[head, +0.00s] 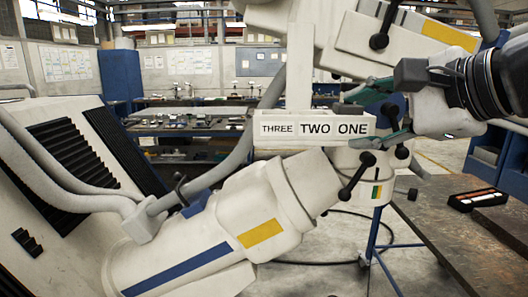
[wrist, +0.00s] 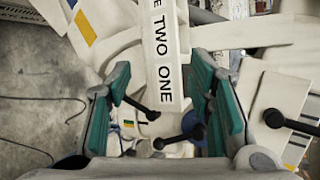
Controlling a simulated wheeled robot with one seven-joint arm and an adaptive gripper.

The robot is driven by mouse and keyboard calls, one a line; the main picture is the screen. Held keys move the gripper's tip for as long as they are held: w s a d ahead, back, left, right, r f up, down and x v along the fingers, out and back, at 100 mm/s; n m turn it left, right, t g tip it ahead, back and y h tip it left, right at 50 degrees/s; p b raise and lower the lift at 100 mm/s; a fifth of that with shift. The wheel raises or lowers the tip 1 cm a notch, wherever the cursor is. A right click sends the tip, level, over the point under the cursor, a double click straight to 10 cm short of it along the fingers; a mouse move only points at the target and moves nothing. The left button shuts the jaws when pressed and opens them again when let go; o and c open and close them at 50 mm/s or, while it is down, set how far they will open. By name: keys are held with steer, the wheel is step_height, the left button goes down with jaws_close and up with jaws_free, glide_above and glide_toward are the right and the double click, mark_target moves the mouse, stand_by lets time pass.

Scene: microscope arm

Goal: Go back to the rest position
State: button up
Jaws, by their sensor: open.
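My gripper (head: 357,116) reaches in from the right of the head view. Its teal-padded fingers are spread, one above and one below the right end of a white block labelled THREE TWO ONE (head: 284,128). In the wrist view, the labelled block (wrist: 163,60) lies between the open fingers (wrist: 160,78), with gaps visible on both sides. The block appears attached to the white microscope arm (head: 270,205), which has yellow and blue stripes. Black knobs (head: 356,175) stick out close below the fingers; knobs also show between the fingers in the wrist view (wrist: 152,115).
A white upper housing (head: 400,38) with a yellow stripe hangs just above my gripper. Thick grey cables (head: 235,160) run on the left. A dark table (head: 475,235) at right holds a small black and orange case (head: 477,199). Workbenches stand far behind.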

steer(key=s+d+f+n+g+h, duration=0.2)
steer(key=s+f+n+g+h, duration=0.1)
steer(key=s+f+n, duration=0.4)
steer(key=s+d+f+n+g+h, duration=0.2)
steer(key=s+f+n+g, duration=0.2)
steer(key=f, duration=0.9)
steer(key=s+n, duration=0.3)
steer(key=n, duration=0.2)
steer(key=shift+s+d+h, duration=0.25)
steer(key=shift+s+h, duration=0.05)
steer(key=shift+h, duration=0.1)
